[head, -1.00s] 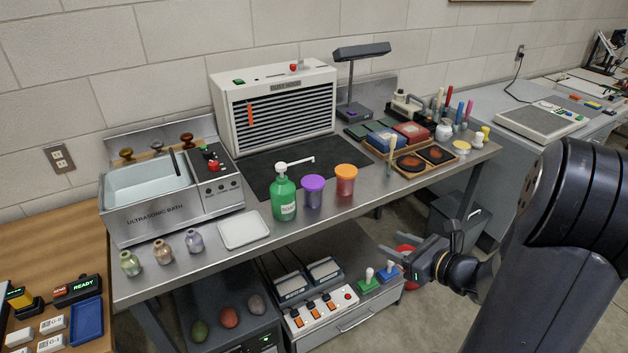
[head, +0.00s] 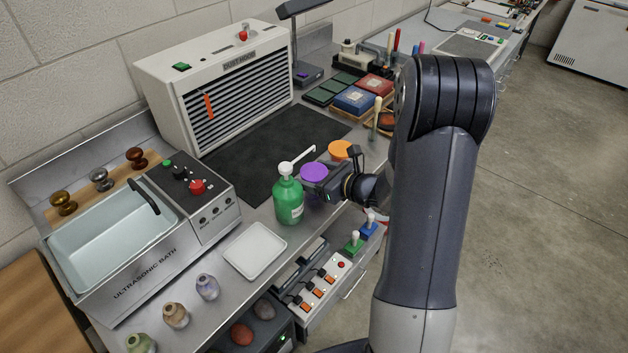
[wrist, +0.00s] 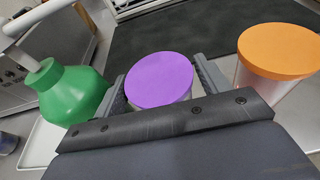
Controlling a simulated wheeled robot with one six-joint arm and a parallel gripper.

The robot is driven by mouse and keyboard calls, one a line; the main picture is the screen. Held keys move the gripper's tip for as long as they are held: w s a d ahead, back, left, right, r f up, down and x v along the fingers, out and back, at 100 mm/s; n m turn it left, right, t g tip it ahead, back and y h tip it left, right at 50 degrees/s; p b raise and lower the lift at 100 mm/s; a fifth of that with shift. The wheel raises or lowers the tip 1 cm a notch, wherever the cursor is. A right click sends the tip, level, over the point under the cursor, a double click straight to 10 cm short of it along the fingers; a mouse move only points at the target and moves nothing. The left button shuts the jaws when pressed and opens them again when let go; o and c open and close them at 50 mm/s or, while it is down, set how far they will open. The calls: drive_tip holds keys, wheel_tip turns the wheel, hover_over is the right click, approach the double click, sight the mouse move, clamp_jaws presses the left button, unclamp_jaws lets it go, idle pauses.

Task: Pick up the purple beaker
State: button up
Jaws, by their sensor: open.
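The purple beaker (head: 314,172) stands on the steel bench, and its purple lid faces up. In the wrist view the purple beaker (wrist: 160,80) sits between the two open fingers of my gripper (wrist: 160,88), with a finger on each side. Its lower part is hidden behind the gripper body. In the head view my gripper (head: 318,190) is at the beaker's front side and covers much of its body. I cannot tell whether the fingers touch it.
A green pump bottle (head: 288,198) stands close left of the beaker; an orange-lidded container (head: 341,150) stands close right. A white tray (head: 254,252) lies in front left. A dark mat (head: 270,150) lies behind, clear. The ultrasonic bath (head: 110,215) is farther left.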

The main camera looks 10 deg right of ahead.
drive_tip(key=shift+w+a+f, duration=0.1)
drive_tip(key=shift+w+a, duration=0.1)
drive_tip(key=shift+c, duration=0.4)
drive_tip(key=c, duration=0.8)
drive_tip(key=shift+r, duration=0.2)
drive_tip(key=shift+r+b, duration=0.35)
drive_tip(key=shift+r, duration=1.3)
drive_tip(key=s+d+b, duration=0.3)
drive_tip(key=s+d, duration=0.7)
drive_tip(key=s, duration=0.4)
drive_tip(key=shift+s+d, duration=0.3)
